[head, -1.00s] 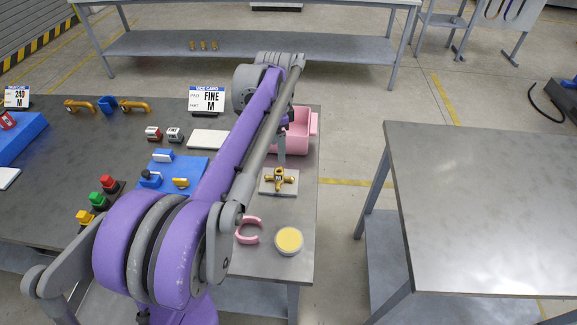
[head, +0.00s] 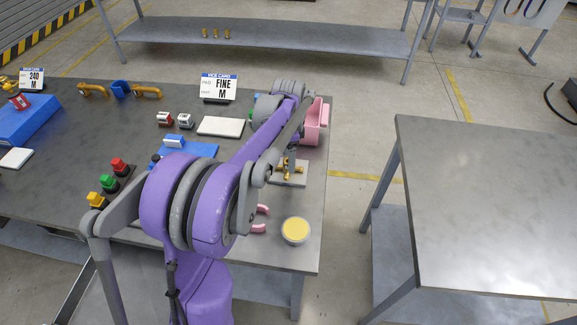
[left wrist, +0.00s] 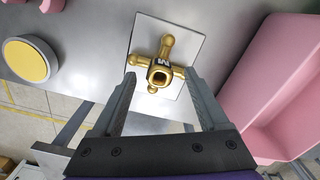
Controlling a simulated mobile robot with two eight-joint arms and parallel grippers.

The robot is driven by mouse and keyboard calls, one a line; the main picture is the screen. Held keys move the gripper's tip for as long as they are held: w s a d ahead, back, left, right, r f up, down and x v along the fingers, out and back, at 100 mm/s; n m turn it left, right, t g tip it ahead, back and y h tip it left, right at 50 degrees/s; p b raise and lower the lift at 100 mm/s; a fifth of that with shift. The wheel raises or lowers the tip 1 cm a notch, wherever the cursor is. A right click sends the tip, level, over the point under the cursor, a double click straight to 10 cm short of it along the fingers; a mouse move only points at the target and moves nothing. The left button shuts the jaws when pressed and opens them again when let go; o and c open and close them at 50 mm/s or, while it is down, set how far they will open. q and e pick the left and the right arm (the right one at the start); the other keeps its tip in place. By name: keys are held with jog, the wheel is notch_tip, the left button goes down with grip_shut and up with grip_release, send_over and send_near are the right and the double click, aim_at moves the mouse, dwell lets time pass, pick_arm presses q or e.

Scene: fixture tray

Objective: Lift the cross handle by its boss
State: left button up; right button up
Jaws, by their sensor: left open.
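The brass cross handle (left wrist: 163,68) lies on a pale square plate (left wrist: 190,38), with rounded arms around a central boss that has a square dark opening. In the head view the handle (head: 299,171) is partly hidden behind my left gripper (head: 290,157). In the left wrist view my left gripper (left wrist: 160,77) is open, with one finger on each side of the boss. Its fingers look apart from the boss; how far above the plate the tips are, I cannot tell. My right gripper is in neither view.
A pink bin (left wrist: 280,85) stands close on the handle's right in the wrist view. A round yellow-topped tin (head: 295,230) and a pink C-shaped piece (head: 261,228) lie near the table's front edge. A white pad (head: 220,126) lies behind the arm.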

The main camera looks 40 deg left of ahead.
pick_arm(q)
grip_shut()
notch_tip(320, 180, up, 10)
jog(key=c, duration=0.6)
grip_release()
grip_shut()
jog(key=shift+r+p, duration=1.35)
jog(key=shift+r, duration=0.9)
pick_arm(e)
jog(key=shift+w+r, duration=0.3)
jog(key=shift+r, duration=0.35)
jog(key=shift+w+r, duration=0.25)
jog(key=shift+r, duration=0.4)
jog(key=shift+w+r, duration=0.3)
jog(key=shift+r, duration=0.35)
